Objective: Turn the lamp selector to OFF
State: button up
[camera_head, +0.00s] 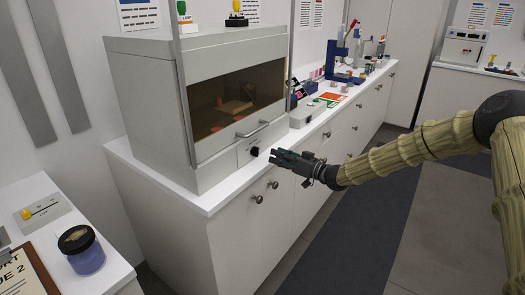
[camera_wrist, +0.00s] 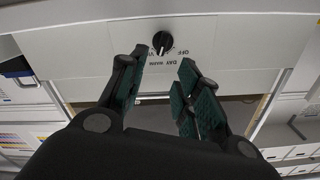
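The lamp selector is a round black knob (camera_wrist: 162,40) with a pale pointer mark, on the light front panel of the grey cabinet. The pointer seems to face down in that view; the exact setting is too small to tell. The knob also shows in the head view (camera_head: 255,151). My gripper (camera_wrist: 163,62) is open and empty, its green-padded fingers either side of the knob's line but short of it. In the head view my gripper (camera_head: 281,158) is just right of the knob.
The grey cabinet (camera_head: 150,95) has a dark window and a bar handle (camera_head: 252,129) above the knob. Drawer knobs (camera_head: 257,199) stick out below the white counter edge. A blue jar (camera_head: 82,250) stands on the near left counter. The floor at right is clear.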

aim_at(259, 149)
jog(key=p+x, duration=0.1)
jog(key=x, duration=0.7)
jog(key=shift+d, duration=0.1)
grip_shut()
